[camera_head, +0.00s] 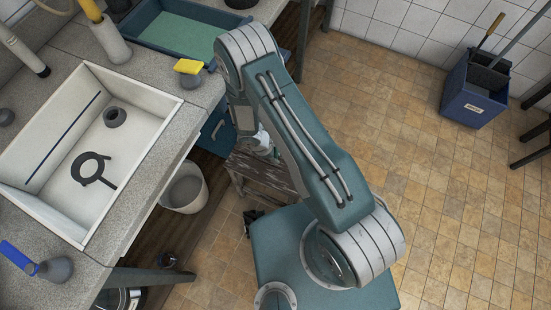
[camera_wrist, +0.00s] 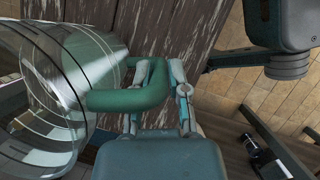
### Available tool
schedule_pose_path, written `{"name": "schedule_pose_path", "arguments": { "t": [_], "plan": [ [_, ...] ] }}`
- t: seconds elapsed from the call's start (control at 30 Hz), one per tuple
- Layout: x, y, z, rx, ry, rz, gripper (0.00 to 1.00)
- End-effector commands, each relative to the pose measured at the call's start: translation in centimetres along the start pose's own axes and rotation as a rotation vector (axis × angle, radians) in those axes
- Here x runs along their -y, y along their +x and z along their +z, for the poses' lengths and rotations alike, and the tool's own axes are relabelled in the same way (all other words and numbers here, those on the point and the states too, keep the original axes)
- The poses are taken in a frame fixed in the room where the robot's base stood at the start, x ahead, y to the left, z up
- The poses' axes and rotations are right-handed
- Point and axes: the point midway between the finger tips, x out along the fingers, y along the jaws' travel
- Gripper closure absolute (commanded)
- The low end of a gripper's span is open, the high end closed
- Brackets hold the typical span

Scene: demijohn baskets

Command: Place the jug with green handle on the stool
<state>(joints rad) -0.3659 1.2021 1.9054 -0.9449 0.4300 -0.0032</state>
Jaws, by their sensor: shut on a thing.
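The clear glass jug (camera_wrist: 45,95) fills the left of the wrist view and looks tilted there. Its green handle (camera_wrist: 128,98) sticks out to the right. My gripper (camera_wrist: 158,72) is shut on the green handle, with a finger on each side. The weathered wooden stool (camera_wrist: 165,30) shows just beyond the fingers. In the head view the stool (camera_head: 268,178) stands on the floor, partly hidden by my arm. I cannot tell whether the jug touches the stool top. My arm hides most of the gripper and jug in the head view.
A grey counter with a white sink (camera_head: 150,130) is at the left. A whitish bin (camera_head: 185,188) stands on the floor left of the stool. A blue mop bucket (camera_head: 473,95) is at the far right. The tiled floor between is clear.

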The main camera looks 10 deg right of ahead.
Motion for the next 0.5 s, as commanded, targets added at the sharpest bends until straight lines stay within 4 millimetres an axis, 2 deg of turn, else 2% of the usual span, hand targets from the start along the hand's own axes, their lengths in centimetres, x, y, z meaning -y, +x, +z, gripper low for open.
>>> {"name": "schedule_pose_path", "arguments": {
  "t": [0.03,0.17,0.5],
  "plan": [
    [0.1,0.8,-0.3,0.003,0.0,-0.002,1.0],
    [0.2,1.8,-0.7,0.002,-0.001,-0.001,1.0],
    [0.2,2.0,-0.8,0.001,0.001,-0.001,1.0]
  ]
}}
